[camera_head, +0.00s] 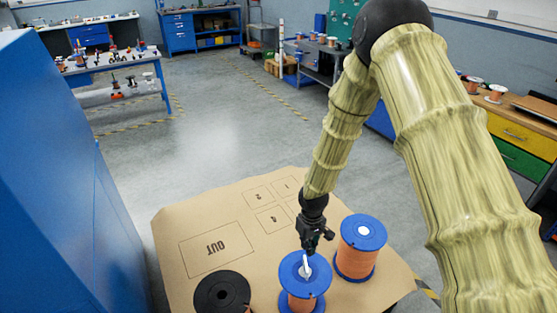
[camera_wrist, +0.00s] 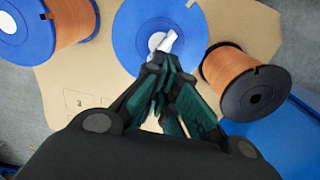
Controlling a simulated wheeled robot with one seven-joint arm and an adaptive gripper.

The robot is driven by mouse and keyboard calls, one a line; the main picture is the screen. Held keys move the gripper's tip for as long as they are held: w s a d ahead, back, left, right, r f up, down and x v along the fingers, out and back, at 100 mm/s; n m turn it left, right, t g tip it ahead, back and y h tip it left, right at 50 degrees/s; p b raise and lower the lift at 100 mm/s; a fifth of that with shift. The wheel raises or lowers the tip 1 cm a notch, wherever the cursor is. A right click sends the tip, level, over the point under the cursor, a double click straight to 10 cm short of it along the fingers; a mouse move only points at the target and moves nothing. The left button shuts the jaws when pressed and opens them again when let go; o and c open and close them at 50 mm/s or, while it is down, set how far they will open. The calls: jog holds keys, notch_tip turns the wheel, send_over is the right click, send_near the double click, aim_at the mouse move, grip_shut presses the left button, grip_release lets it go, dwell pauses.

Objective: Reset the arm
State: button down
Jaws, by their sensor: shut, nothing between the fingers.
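My arm comes in from the upper right in the head view, wrapped in a greenish-yellow cover. My gripper (camera_head: 306,250) is over a blue-flanged spool (camera_head: 316,284) with orange winding. In the wrist view the fingers (camera_wrist: 168,80) are shut and empty, close above that spool's blue top flange (camera_wrist: 130,40). A white piece (camera_wrist: 167,42) shows at the spool's centre by the fingertips. I cannot tell whether the fingers touch it.
A second blue spool (camera_head: 360,240) stands close on the right, a black-flanged spool (camera_head: 222,292) on the left. The brown board (camera_head: 175,215) has marked boxes and is free behind them. A tall blue cabinet (camera_head: 60,180) stands at the left. Workbenches stand further back.

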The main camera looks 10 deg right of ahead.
jog(key=shift+m+y, duration=0.5)
jog(key=s+f, duration=0.2)
jog(key=s, duration=0.1)
jog(key=s+f, duration=0.2)
jog(key=s, duration=0.1)
jog(key=s+f, duration=0.2)
jog(key=shift+s+a+f, duration=0.15)
jog(key=shift+s+a, duration=0.25)
jog(key=s+d+f+m, duration=0.1)
jog(key=s+d+f, duration=0.1)
jog(key=s, duration=1.1)
jog(key=s+d+f+m+h, duration=0.1)
jog(key=s+f, duration=0.3)
jog(key=s, duration=1)
jog(key=shift+s+d+m+b, duration=0.25)
jog(key=shift+d+m+b, duration=0.15)
jog(key=shift+d+m, duration=0.25)
